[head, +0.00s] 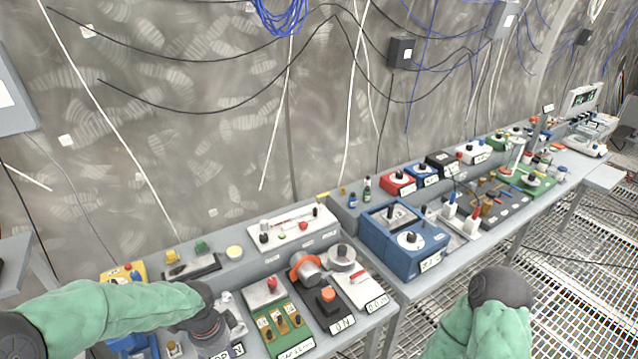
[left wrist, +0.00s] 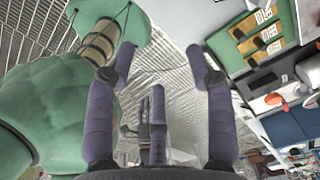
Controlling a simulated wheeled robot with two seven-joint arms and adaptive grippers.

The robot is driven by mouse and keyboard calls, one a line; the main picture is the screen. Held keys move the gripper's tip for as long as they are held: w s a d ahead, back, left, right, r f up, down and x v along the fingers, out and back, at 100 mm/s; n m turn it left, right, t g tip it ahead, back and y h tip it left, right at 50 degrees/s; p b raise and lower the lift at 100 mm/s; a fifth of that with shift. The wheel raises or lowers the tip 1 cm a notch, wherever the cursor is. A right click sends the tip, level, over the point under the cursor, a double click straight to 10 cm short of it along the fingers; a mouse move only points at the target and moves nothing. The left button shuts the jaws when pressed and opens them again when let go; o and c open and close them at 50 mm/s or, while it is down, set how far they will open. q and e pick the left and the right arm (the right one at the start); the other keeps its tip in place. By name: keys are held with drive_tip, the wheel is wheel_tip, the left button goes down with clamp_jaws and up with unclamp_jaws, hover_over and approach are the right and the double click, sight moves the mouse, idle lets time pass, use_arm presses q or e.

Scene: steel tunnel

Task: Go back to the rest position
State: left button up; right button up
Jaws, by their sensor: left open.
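My left arm comes in from the left in the head view, in a green sleeve. Its dark wrist end hangs over the front left of the bench, and its fingers are hard to make out there. In the left wrist view my left gripper (left wrist: 160,68) has its purple fingers spread apart, with nothing held between them. Metal grating shows behind the fingers. My right arm shows at the lower right of the head view as a green sleeve with a dark joint, over the grating floor. My right gripper is out of frame.
A grey bench (head: 395,284) runs along the wall, crowded with devices. A blue box (head: 402,262) with dials stands mid-bench. A green panel (head: 286,330) and an orange-ringed device (head: 306,268) lie near my left arm. The grating floor (head: 572,262) at right is clear.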

use_arm(q)
drive_tip(key=s+d+f+n+h+b, duration=0.1)
drive_tip(key=s+d+f+n+b, duration=0.1)
drive_tip(key=f, duration=0.7)
drive_tip(key=s+d+f+n+h+b, duration=0.1)
drive_tip(key=s+d+f+n+b, duration=0.1)
drive_tip(key=s+d+f+n, duration=0.3)
drive_tip(key=s+d+f+n+h+b, duration=0.1)
drive_tip(key=d+f+n, duration=0.6)
drive_tip(key=f, duration=0.8)
drive_tip(key=s+n+b, duration=0.1)
drive_tip(key=s+n, duration=0.1)
drive_tip(key=n, duration=0.1)
drive_tip(key=shift+s+f+h, duration=0.15)
drive_tip(key=shift+f+h, duration=0.1)
drive_tip(key=shift+h, duration=0.15)
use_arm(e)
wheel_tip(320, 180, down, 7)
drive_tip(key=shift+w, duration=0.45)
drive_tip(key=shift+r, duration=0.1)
